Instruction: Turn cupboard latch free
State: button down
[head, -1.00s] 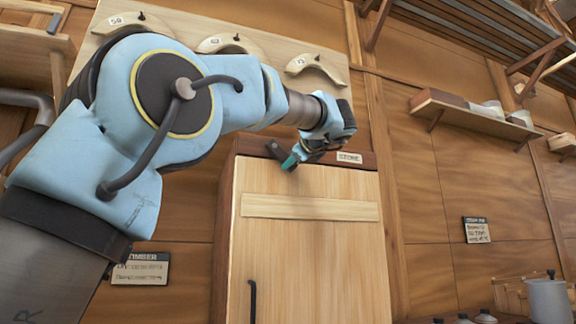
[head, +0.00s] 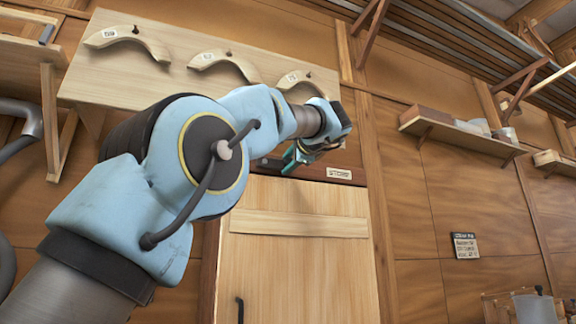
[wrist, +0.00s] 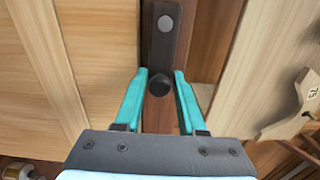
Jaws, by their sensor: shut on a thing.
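The cupboard door (head: 290,270) is pale wood and shut under a dark header (head: 345,165) with a label plate. The latch is a dark bar (wrist: 167,50) with a grey pivot disc and a round dark knob. In the wrist view it lies lengthwise along the reddish header, beside the door's edge (wrist: 110,60). My gripper (wrist: 161,73) has its teal fingers either side of the knob and is shut on it. In the head view my gripper (head: 292,158) is at the header, and my wrist hides part of the latch.
A board with numbered curved wooden pieces (head: 215,65) hangs just above the cupboard; one piece (wrist: 290,110) is close beside my gripper in the wrist view. A dark handle (head: 240,310) is low on the door. A shelf (head: 465,135) is at the right.

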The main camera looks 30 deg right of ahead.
dwell(0.5)
jog(key=shift+r, duration=0.1)
jog(key=c, duration=0.6)
grip_release()
jog(key=shift+c, duration=0.2)
jog(key=s+a+b, duration=0.1)
jog(key=s+b, duration=0.1)
jog(key=s, duration=0.8)
jog(key=shift+s+a, duration=0.2)
jog(key=shift+s, duration=0.15)
